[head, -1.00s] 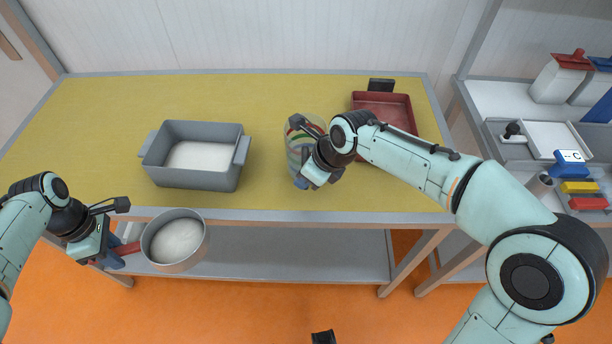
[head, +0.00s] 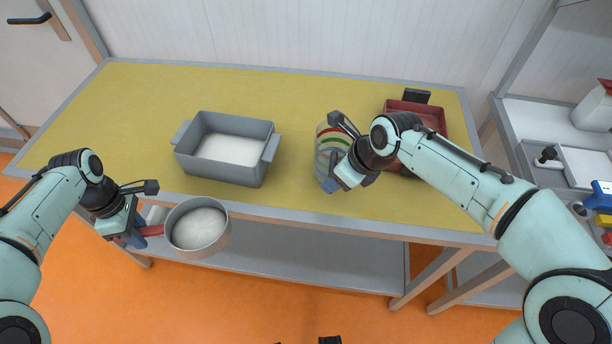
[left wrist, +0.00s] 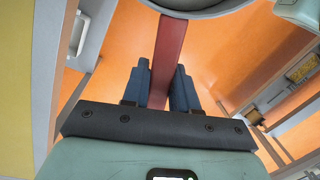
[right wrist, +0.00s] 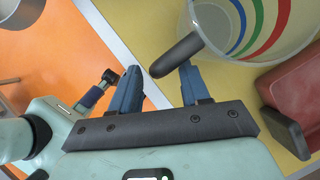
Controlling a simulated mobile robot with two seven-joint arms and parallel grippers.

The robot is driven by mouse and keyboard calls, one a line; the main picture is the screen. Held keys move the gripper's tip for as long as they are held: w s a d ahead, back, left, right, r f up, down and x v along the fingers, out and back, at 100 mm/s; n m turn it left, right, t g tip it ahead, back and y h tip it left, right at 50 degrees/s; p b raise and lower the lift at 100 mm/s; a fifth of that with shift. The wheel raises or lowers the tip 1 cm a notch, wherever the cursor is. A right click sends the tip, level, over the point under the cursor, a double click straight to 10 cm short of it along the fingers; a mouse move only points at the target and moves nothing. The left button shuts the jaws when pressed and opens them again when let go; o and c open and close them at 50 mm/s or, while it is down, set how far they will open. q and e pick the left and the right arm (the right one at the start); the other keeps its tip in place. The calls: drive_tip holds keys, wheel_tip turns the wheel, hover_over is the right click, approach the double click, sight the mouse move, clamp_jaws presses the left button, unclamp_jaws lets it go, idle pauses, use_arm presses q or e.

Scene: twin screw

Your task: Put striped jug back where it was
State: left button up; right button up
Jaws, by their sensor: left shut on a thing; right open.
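The clear striped jug (head: 324,148), with red, green and blue bands, stands upright on the yellow table top. In the right wrist view, the jug (right wrist: 250,25) has a dark handle (right wrist: 178,55) whose end lies at the opening between the blue fingertips. My right gripper (right wrist: 160,75) is open at the jug's near side; contact is unclear. My right wrist hides part of the jug in the head view. My left gripper (left wrist: 162,80) is shut on the red handle (left wrist: 168,50) of a saucepan (head: 197,228), held in front of the table's edge.
A grey baking dish (head: 228,150) stands left of the jug. A dark red tray (head: 425,110) lies close on the jug's right, partly behind my right arm. The table's far left is clear. A lower shelf (head: 300,262) runs beneath.

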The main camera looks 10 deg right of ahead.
use_arm(q)
drive_tip(key=shift+w+r+p, duration=0.15)
drive_tip(key=shift+r+p, duration=0.4)
drive_tip(key=shift+r, duration=0.2)
use_arm(e)
drive_tip(key=v, duration=0.9)
drive_tip(key=shift+r, duration=0.2)
drive_tip(key=shift+s+d, duration=0.1)
drive_tip(key=shift+s, duration=0.1)
